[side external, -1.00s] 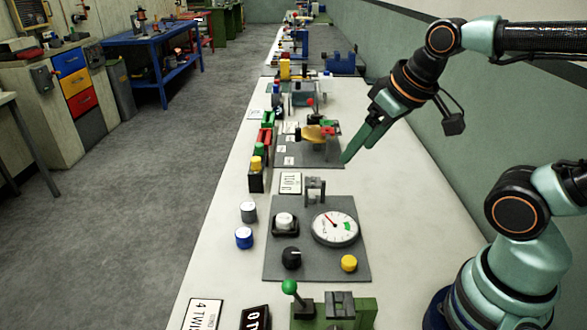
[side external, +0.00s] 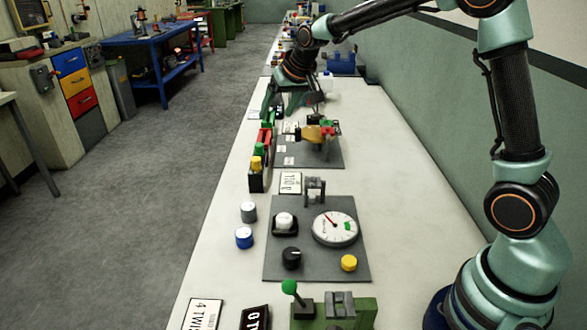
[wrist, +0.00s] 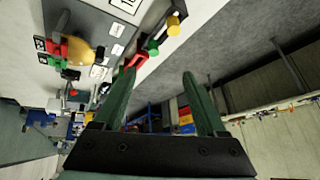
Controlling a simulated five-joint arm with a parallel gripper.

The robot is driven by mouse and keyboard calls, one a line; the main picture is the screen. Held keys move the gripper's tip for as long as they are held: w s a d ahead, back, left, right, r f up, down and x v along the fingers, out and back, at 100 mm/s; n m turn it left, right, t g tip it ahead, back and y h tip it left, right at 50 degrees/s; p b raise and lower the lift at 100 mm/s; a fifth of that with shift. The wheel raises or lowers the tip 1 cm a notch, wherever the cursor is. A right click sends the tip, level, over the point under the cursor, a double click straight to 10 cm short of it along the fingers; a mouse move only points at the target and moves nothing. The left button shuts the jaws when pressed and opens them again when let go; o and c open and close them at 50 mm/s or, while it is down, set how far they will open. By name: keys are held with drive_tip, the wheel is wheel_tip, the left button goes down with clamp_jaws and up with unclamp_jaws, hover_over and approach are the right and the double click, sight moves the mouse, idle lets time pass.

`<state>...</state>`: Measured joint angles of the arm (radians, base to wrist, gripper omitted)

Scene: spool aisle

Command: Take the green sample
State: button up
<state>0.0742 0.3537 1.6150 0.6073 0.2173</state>
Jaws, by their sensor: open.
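A small green sample (side external: 260,149) stands in a dark rack (side external: 256,182) along the left edge of the bench, between a yellow piece (side external: 256,163) and a red one (side external: 265,134). The green sample also shows in the wrist view (wrist: 152,47), beyond the fingertips. The red piece is partly behind one fingertip there.
A grey plate (side external: 325,158) with an orange-yellow part (side external: 312,133) lies right of the rack. Nearer are a panel with a gauge (side external: 335,228), a grey-capped cylinder (side external: 248,212) and a blue one (side external: 243,238). The bench right of the plates is clear.

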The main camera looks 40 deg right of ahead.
approach(260, 145)
drive_tip(key=shift+m, duration=0.4)
drive_tip(key=x, duration=0.4)
drive_tip(key=shift+w+a+f, duration=0.15)
drive_tip(key=shift+w+a, duration=0.05)
drive_tip(key=shift+a, duration=0.1)
drive_tip(key=x, duration=0.3)
drive_tip(key=shift+d+f, duration=0.2)
drive_tip(key=shift+d, duration=0.2)
drive_tip(key=shift+x, duration=0.85)
clamp_jaws()
